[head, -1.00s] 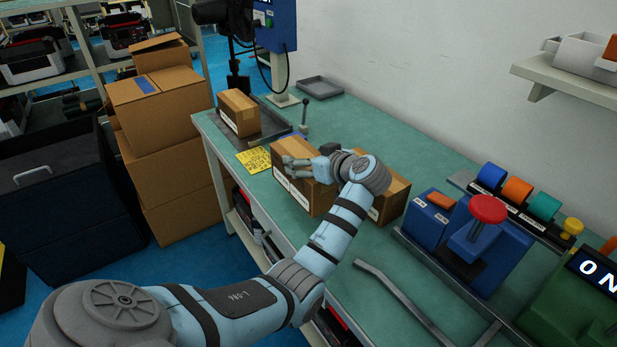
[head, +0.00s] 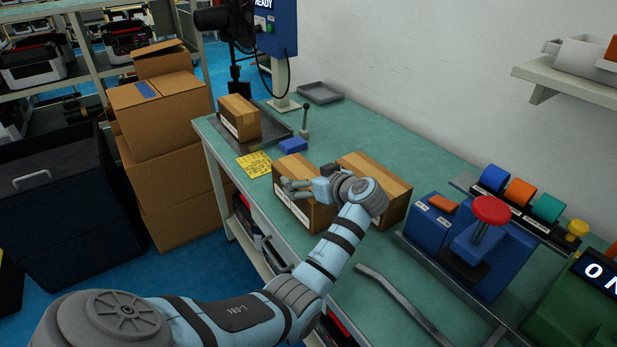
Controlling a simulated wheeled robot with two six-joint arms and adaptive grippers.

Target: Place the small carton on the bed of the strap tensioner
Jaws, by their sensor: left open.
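A small brown carton (head: 240,118) with a white label sits on a dark flat bed (head: 270,134) at the far left end of the green bench. A small upright lever (head: 305,118) stands at the bed's right side. No label that I can read names the strap tensioner. Two other brown cartons stand nearer: a front one (head: 318,216) and one behind it to the right (head: 385,178). My left gripper (head: 292,190) is open, its fingers over the front carton's top; I cannot tell whether they touch. My right gripper is out of view.
A blue block (head: 292,146) and a yellow printed card (head: 254,164) lie near the bed. A blue machine with a red knob (head: 490,210) stands right, with a grey bent bar (head: 405,305) nearer. A grey tray (head: 320,92) lies behind. Stacked boxes (head: 165,140) stand left of the bench.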

